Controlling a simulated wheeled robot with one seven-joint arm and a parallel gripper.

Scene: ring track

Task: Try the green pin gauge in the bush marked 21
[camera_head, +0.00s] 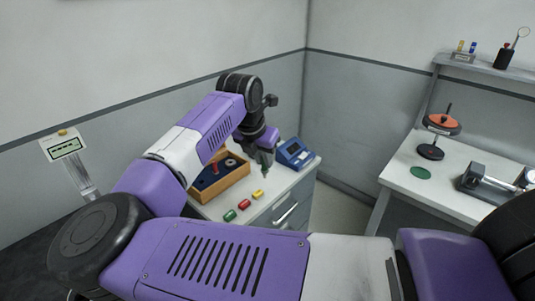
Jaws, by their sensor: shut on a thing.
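My gripper (265,161) points down over the back right part of the grey-white bench top, right of the wooden tray and near the blue device. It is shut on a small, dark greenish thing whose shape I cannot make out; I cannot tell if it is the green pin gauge. A green piece (230,215), a red piece (244,204) and a yellow piece (257,194) lie in a row along the front of the bench. The wooden tray (236,184) holds dark round parts and something red standing upright. No number 21 is readable.
A blue device with a display (294,153) stands at the bench's back right corner. My arm crosses above the bench's left side. A separate right bench (436,197) carries a disc stand (441,122), a green disc (420,172) and a metal fixture (487,184).

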